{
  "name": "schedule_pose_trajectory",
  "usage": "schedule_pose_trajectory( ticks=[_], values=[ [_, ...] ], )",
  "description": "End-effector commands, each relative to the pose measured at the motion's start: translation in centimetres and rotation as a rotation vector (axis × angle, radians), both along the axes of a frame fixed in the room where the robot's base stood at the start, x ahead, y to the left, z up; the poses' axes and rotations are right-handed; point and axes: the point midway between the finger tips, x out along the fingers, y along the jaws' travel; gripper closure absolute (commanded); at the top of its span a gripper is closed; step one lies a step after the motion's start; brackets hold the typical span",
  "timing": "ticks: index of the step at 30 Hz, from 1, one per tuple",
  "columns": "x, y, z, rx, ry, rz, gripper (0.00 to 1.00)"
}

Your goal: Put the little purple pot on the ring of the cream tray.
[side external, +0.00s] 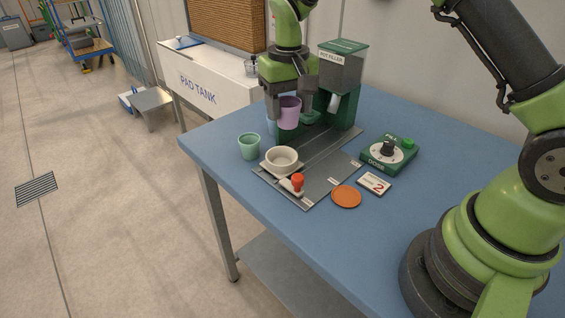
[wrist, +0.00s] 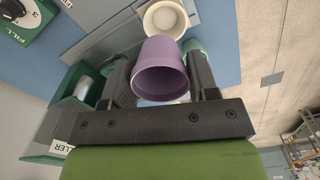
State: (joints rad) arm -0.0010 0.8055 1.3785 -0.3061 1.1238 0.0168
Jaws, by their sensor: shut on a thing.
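The little purple pot (side external: 289,108) is upright between the fingers of my gripper (side external: 291,113), which is shut on it. It is held above the back of the grey track, in front of the pot filler. In the wrist view the purple pot (wrist: 160,72) sits between both dark fingers (wrist: 160,82). The cream tray (side external: 296,169) is on the track, nearer the front and apart from the pot. A raised round cream ring or bowl shape (side external: 282,157) stands on it. It also shows in the wrist view (wrist: 165,19), beyond the pot and partly hidden by it.
A mint-green pot (side external: 249,146) stands left of the tray. A red knob (side external: 297,181) is at the tray's front. The green pot filler (side external: 339,90) is close behind my gripper. A dial box (side external: 389,153), a card (side external: 374,183) and an orange disc (side external: 347,196) lie to the right.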

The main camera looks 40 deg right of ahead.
Motion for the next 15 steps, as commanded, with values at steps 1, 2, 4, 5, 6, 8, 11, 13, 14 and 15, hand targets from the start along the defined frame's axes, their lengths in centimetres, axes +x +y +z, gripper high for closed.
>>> schedule_pose_trajectory(
  ticks=[1,2,4,5,6,8,11,13,14,15],
  values=[
    [0.6,0.0,-0.4,0.0,0.0,-0.02,0.72],
    [0.9,0.0,-0.5,0.0,0.0,-0.032,0.72],
    [1.4,0.0,-0.8,0.0,-0.001,-0.051,0.72],
    [1.5,0.0,-1.1,0.0,0.001,-0.057,0.72],
    [1.7,0.0,-1.5,0.0,0.001,-0.063,0.72],
    [1.7,0.0,-2.5,0.0,0.004,-0.066,0.72],
    [1.7,0.0,-4.6,0.001,0.004,-0.067,0.72],
    [1.7,0.0,-5.8,0.001,0.003,-0.066,0.72],
    [1.7,0.0,-6.2,0.002,0.002,-0.067,0.72],
    [1.7,0.0,-6.7,0.001,0.002,-0.067,0.72]
  ],
)
